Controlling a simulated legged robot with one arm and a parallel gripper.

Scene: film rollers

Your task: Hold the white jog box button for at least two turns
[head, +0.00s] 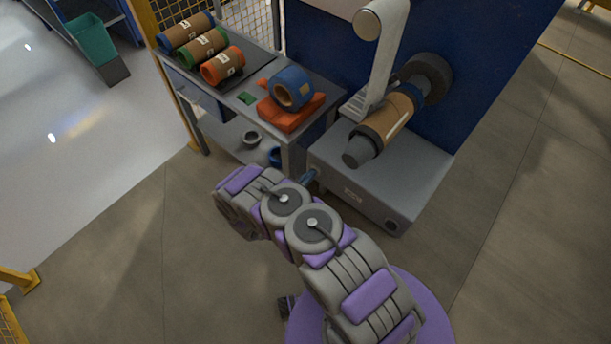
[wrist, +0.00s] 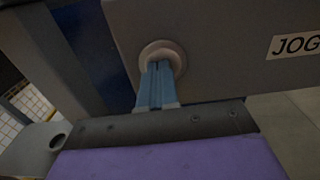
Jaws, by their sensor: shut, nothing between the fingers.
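The grey jog box (head: 380,175) stands beside the cart, below the mounted film roller (head: 385,122). In the wrist view its front face carries a JOG label (wrist: 296,45). The round whitish button (wrist: 163,56) sits left of that label. My gripper (wrist: 158,70) is shut and empty, its blue fingertips together over the lower part of the button. The fingertips appear to be against the button, but I cannot tell how far it is pressed. In the head view my gripper (head: 310,176) is at the box's left front end, and the button is hidden.
A blue panel (head: 480,60) stands behind the box. A yellow fence post (head: 150,30) is at the back left. Floor to the right is clear.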

